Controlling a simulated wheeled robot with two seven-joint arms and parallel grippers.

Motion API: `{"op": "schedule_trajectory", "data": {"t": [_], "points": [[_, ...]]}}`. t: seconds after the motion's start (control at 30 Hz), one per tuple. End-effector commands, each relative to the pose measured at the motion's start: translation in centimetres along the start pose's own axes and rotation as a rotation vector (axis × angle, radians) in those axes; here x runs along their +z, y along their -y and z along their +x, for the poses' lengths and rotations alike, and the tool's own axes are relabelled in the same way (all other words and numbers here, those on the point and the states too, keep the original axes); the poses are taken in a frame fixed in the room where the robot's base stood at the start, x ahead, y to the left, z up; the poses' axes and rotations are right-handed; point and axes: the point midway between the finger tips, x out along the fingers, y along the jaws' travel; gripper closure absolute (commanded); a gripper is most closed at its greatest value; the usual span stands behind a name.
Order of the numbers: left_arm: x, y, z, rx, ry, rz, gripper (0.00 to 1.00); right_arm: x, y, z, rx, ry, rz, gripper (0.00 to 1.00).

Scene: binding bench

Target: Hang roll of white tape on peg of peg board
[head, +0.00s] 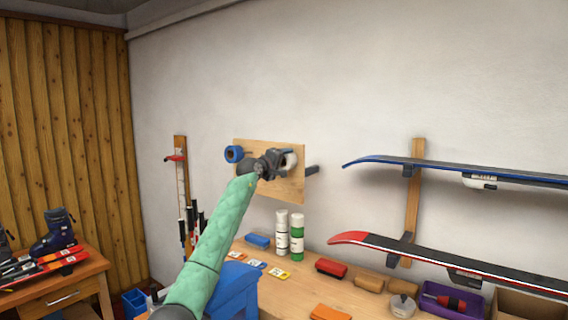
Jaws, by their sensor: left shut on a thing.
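The peg board (293,190) is a plain wooden panel on the white wall. A roll of blue tape (234,154) hangs at its left side. A dark peg (312,170) sticks out at its right side. My left gripper (283,161) is in front of the board, between the blue roll and the right peg. It is shut on the roll of white tape (291,161), which is partly hidden behind the jaws. I cannot tell whether the white roll is around a peg. My right gripper is not in view.
Below the board is a wooden bench with a white bottle (282,232), a green-and-white bottle (297,238), a red block (331,267) and a purple tray (450,300). Skis (460,172) rest on a wall rack at right. The wall above is clear.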

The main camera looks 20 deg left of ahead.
Motion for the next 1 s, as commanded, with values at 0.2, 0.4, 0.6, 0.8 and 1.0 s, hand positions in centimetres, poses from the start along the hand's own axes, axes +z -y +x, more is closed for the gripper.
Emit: {"op": "schedule_trajectory", "data": {"t": [0.2, 0.4, 0.6, 0.8, 1.0], "points": [[0.31, 0.71, 0.10, -0.008, 0.004, -0.001, 0.48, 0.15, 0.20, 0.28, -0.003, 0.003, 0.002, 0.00], [0.35, 0.82, 0.12, -0.010, 0.005, -0.002, 0.48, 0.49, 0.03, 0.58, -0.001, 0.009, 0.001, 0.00], [0.31, 0.75, 0.10, -0.009, 0.004, -0.001, 0.04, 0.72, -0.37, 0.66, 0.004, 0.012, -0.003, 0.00], [0.20, 0.46, 0.07, -0.005, 0.003, -0.001, 0.04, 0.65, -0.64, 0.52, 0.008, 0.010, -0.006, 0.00], [0.17, 0.38, 0.06, -0.004, 0.002, -0.001, 0.00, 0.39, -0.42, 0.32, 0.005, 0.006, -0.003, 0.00]]}}
